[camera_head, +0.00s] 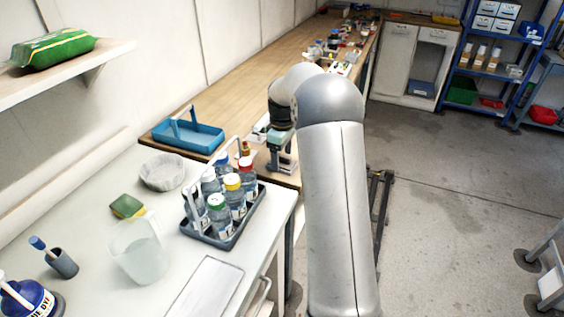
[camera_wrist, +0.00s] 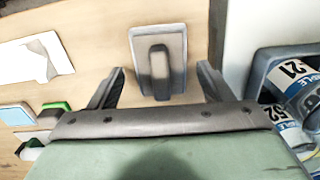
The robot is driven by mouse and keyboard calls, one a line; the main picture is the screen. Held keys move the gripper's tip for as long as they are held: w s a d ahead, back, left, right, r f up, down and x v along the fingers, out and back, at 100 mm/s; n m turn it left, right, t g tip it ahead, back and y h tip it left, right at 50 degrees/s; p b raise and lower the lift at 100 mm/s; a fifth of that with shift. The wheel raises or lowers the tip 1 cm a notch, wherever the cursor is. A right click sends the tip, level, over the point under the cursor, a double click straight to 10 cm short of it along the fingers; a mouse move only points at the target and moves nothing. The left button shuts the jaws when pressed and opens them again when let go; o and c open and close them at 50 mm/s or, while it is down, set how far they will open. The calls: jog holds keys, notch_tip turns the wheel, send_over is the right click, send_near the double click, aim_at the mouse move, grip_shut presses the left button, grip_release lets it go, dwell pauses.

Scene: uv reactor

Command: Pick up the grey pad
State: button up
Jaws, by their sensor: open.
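The grey pad (camera_wrist: 175,82) lies on the wooden bench top in the wrist view, a light grey rectangular plate with a darker raised grip along its middle. My gripper (camera_wrist: 161,70) is open, with one finger to the left and one to the right of the pad's near end. Nothing is between the fingers that I can see being held. In the head view my gripper (camera_head: 283,165) points down over the front end of the wooden bench; I cannot make out the pad there.
A bottle rack (camera_head: 238,238) with several capped bottles stands close by on the white table; bottles also show at the wrist view's right edge (camera_wrist: 290,85). A blue tray (camera_head: 205,138) lies left of my gripper. A white item (camera_wrist: 35,58) lies left of the pad.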

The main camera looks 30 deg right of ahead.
jog(key=shift+f, duration=0.3)
jog(key=c, duration=1.1)
jog(key=shift+r, duration=0.15)
jog(key=shift+r, duration=0.25)
notch_tip(320, 180, up, 2)
jog(key=shift+r, duration=0.1)
jog(key=s+a+r+b, duration=0.1)
jog(key=s+a+r, duration=0.1)
jog(key=s+r, duration=0.1)
jog(key=s+a+r+b, duration=0.1)
jog(key=s+a+r, duration=0.1)
jog(key=s, duration=0.3)
jog(key=s+a+r+b, duration=0.1)
jog(key=s+a+r, duration=0.1)
jog(key=s+r, duration=0.2)
jog(key=shift+s+a+r, duration=0.1)
jog(key=shift+s+r, duration=0.2)
jog(key=shift+r, duration=0.25)
